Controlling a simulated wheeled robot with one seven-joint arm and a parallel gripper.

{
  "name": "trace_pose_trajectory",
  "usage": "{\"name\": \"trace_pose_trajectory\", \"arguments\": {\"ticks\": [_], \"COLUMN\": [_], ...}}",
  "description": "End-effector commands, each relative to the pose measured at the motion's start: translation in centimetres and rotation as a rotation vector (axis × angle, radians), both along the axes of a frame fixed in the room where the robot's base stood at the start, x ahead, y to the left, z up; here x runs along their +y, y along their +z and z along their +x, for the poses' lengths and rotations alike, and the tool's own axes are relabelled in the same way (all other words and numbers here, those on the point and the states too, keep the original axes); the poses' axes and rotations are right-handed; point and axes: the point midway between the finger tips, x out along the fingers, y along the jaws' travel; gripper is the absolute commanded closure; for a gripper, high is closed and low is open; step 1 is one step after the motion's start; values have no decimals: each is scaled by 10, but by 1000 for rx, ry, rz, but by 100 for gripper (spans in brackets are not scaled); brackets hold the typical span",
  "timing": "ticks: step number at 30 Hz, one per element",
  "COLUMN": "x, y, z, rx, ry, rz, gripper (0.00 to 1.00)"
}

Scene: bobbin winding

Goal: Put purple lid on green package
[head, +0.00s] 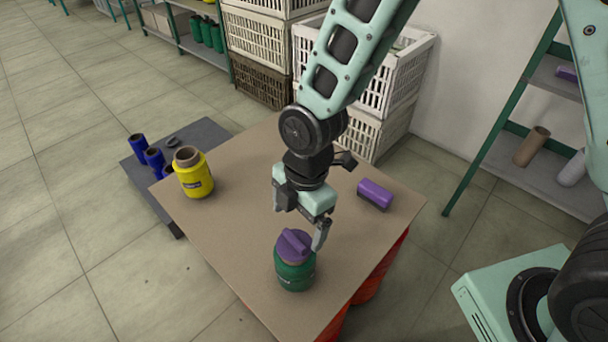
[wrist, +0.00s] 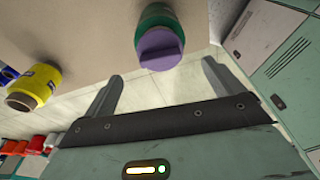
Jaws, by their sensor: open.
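The green package (head: 295,274) is a round container standing upright near the front corner of the brown table. The purple lid (head: 293,245), round with a raised bar grip, sits on top of it; whether it is fully seated I cannot tell. In the wrist view the lid (wrist: 161,47) faces me on the green package (wrist: 153,16), beyond my fingertips. My gripper (head: 298,229) is open and empty, just above and beside the lid. In the wrist view both fingers of my gripper (wrist: 161,72) are spread wide with nothing between them.
A yellow container (head: 194,178) stands at the table's left; it also shows in the wrist view (wrist: 40,82). A purple block with a dark base (head: 375,194) lies at the right. The brown tabletop (head: 235,210) is clear between them. Crates (head: 262,50) stand behind.

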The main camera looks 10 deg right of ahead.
Motion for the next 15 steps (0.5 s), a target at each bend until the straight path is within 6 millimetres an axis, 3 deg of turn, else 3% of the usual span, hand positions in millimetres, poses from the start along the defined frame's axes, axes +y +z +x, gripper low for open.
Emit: {"name": "trace_pose_trajectory", "arguments": {"ticks": [1, 6, 15], "x": [-2, -8, -15], "y": [16, 56, 104], "z": [2, 5, 7], "rx": [-4, -4, 0], "ry": [-2, -3, -1], "rz": [3, 2, -1], "gripper": [7, 7, 7]}}
